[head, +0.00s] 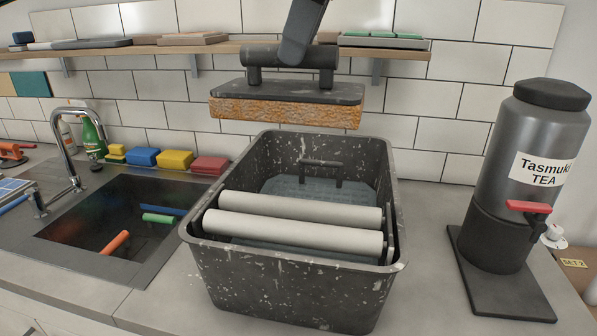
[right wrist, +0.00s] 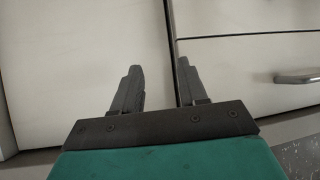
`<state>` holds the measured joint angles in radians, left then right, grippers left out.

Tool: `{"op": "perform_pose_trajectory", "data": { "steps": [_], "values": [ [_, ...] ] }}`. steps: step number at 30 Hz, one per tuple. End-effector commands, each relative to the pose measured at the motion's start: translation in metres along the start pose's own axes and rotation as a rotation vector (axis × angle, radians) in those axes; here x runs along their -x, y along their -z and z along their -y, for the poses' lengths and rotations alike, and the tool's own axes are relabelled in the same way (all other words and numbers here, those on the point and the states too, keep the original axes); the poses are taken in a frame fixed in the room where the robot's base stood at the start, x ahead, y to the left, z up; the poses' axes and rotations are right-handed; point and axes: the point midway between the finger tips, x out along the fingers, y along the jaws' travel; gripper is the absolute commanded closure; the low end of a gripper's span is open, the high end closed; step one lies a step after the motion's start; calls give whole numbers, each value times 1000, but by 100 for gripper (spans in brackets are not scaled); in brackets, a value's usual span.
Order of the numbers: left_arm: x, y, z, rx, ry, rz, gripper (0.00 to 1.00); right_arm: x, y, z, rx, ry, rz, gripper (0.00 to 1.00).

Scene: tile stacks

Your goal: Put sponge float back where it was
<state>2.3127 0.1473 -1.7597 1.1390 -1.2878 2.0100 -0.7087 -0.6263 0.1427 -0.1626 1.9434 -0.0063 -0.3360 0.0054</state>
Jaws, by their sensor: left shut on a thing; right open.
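The sponge float (head: 285,113) has an orange sponge face under a dark backing plate with a dark bar handle on top. In the head view it hangs roughly level above the far end of the speckled black wash bucket (head: 290,290), apart from it. My left gripper (head: 295,50) comes down from the top edge and is shut on the float's handle; its fingertips are hard to make out. The bucket holds two white rollers (head: 295,231) and a grey grid (head: 310,190) with a handle. My right gripper (right wrist: 161,88) is open and empty in the right wrist view.
A sink (head: 110,220) with a faucet (head: 65,150) lies left, with coloured sponges (head: 175,160) behind it. A tea dispenser (head: 515,180) stands right. A wooden shelf (head: 225,48) runs behind the float. Pale cabinet fronts (right wrist: 240,70) face my right gripper.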

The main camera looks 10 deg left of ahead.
Motion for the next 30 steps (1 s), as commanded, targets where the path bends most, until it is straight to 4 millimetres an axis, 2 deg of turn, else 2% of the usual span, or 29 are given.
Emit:
{"op": "perform_pose_trajectory", "data": {
  "steps": [1, 9, 12, 20, 26, 30],
  "values": [
    [-22, -8, 5, -4, 3, 2, 100, -8, -12, 0, 0, 0, 1, 57],
    [-79, -32, 17, -1, 1, -2, 100, -15, -24, 1, 0, 1, 6, 57],
    [-93, -38, 20, 0, 0, -1, 100, -16, -25, 1, 0, 1, 6, 57],
    [-110, -46, 24, 0, 0, -1, 100, -16, -25, 1, 0, 1, 3, 57],
    [-134, -55, 29, -1, 1, -1, 100, -14, -21, 1, 0, 1, 2, 57],
    [-137, -57, 29, 3, -2, 1, 100, -14, -21, 1, 0, 0, 2, 57]
  ]
}}
